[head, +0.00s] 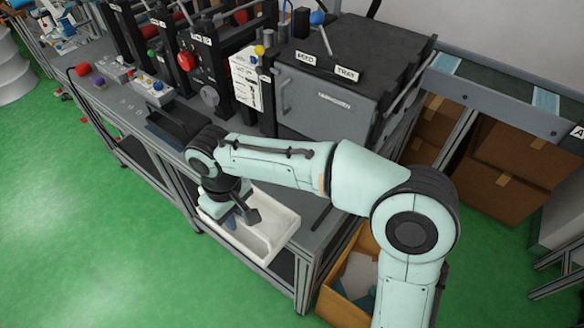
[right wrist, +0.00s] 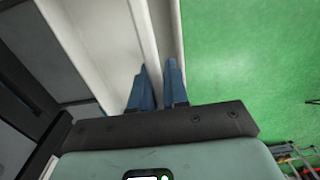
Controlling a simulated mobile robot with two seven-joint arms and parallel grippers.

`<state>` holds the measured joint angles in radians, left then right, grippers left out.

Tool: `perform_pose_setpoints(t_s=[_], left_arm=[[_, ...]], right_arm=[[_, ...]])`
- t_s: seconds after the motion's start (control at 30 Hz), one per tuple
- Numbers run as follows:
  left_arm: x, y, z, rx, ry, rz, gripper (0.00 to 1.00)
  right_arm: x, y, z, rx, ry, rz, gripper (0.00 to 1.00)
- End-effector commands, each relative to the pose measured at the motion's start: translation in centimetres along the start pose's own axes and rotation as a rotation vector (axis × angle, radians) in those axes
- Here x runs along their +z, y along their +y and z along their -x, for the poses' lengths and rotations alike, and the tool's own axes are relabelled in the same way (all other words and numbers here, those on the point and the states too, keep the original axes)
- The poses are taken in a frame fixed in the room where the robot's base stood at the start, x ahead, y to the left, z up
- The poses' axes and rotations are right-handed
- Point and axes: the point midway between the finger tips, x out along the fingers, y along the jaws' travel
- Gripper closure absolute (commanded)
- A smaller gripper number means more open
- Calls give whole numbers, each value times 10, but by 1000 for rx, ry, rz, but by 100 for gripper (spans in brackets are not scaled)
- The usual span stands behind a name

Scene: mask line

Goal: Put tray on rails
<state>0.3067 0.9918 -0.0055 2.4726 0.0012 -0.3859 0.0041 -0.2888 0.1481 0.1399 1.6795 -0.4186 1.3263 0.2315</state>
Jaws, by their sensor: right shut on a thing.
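The white tray (head: 278,240) is a shallow open box at the bench's front side, below the machine marked "FEED TRAY" (head: 322,92). My right gripper (head: 232,222) is at the tray's left, front side. In the right wrist view the blue fingers (right wrist: 157,78) stand on either side of the wall of the tray (right wrist: 92,45), shut on it. The tray's inside looks empty where it shows. My right arm hides part of the bench above it. I cannot clearly make out the rails. My left gripper is not in view.
An open cardboard box (head: 343,298) with pale and dark pieces stands on the floor right of the tray. A conveyor (head: 500,92) with brown boxes (head: 515,155) under it is at the right.

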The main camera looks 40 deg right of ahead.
Motion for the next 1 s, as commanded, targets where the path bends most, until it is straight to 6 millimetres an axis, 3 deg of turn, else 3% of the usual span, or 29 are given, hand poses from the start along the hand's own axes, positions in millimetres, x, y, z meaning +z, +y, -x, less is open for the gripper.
perform_pose_setpoints(t_s=[0.13,0.23,0.8,0.97,1.0], left_arm=[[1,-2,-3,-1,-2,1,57],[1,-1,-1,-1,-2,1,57],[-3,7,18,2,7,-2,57],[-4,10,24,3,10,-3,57],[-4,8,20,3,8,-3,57]], right_arm=[[4,2,6,4,5,9,100],[4,18,8,5,4,6,100],[2,169,8,5,3,4,100],[2,199,8,5,3,6,100],[2,195,-2,3,1,12,100]])
